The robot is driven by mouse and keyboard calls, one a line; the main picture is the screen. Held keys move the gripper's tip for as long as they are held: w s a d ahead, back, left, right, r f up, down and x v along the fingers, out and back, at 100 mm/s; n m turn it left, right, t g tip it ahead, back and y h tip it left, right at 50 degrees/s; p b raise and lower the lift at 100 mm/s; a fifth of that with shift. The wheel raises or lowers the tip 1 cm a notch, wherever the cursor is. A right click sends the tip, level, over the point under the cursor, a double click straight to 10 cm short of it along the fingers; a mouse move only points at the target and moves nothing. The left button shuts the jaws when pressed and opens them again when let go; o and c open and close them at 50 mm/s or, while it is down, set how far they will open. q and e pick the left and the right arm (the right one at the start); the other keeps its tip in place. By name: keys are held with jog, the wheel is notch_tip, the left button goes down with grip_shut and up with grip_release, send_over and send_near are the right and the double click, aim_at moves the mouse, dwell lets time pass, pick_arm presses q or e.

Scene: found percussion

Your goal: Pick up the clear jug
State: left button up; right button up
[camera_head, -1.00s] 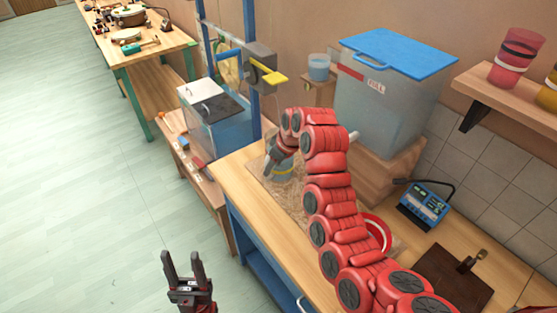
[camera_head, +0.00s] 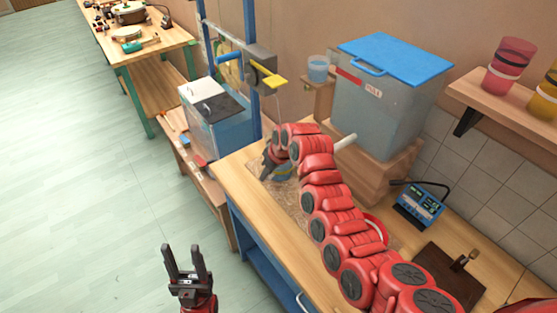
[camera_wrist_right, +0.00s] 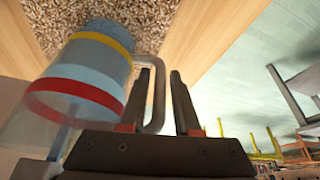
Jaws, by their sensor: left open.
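The clear jug (camera_wrist_right: 85,80) has a yellow band and a red band and a grey loop handle (camera_wrist_right: 158,95). In the head view the jug (camera_head: 282,174) stands on a speckled mat on the bench, partly hidden by my right arm. My right gripper (camera_wrist_right: 165,75) is open at the jug's side. The handle's outer bar lies between its two fingers, with a gap to the right finger. It also shows in the head view (camera_head: 267,165), its fingers partly hidden. My left gripper (camera_head: 185,250) is open and empty over the floor, away from the bench.
A large tank with a blue lid (camera_head: 390,55) stands behind my right arm, with a pale spout pointing toward the jug. A blue frame (camera_head: 252,80) with a yellow lever (camera_head: 267,77) rises at the bench's left end. A blue meter (camera_head: 420,205) sits to the right.

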grip_shut()
dwell(1.1)
